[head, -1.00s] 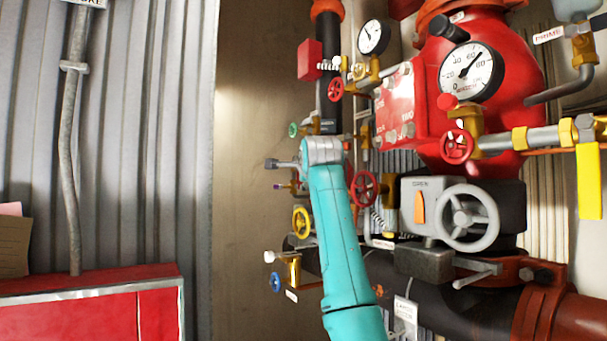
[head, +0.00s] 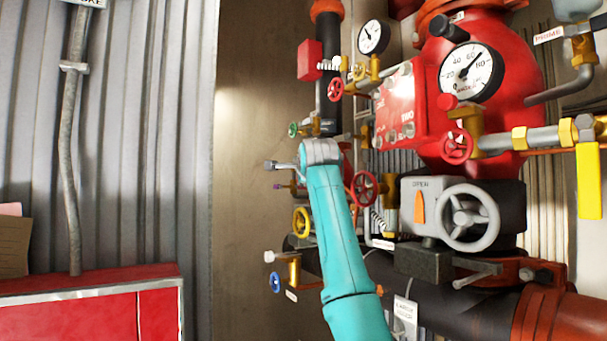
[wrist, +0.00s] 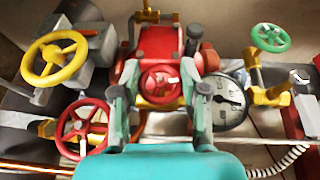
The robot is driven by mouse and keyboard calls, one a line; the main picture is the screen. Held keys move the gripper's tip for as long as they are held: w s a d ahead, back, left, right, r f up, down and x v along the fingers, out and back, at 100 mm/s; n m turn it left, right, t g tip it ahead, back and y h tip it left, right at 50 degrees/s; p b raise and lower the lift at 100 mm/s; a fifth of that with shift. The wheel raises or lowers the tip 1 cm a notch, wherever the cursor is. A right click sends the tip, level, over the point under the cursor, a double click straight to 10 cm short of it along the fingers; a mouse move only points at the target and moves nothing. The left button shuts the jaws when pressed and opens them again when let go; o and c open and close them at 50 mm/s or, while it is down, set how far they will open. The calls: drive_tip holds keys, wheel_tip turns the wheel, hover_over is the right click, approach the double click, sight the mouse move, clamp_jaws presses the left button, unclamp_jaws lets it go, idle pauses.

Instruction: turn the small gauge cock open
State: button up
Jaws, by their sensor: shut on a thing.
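A round white gauge (wrist: 228,104) is just right of the right finger. In the head view my teal arm (head: 338,230) covers the gripper and the held handwheel. How far the cock is turned cannot be told.
Other handwheels stand close by: yellow (wrist: 55,60), larger red (wrist: 82,130) and green (wrist: 270,38). In the head view, a large grey handwheel (head: 468,217) and a red valve body (head: 490,110) are on the right. The bare wall (head: 245,200) left of the arm is free.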

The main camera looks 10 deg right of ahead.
drive_tip(key=shift+n+g, duration=0.3)
drive_tip(key=shift+g, duration=0.4)
drive_tip(key=o, duration=1.2)
drive_tip(key=shift+c, duration=0.2)
drive_tip(key=v, duration=1.2)
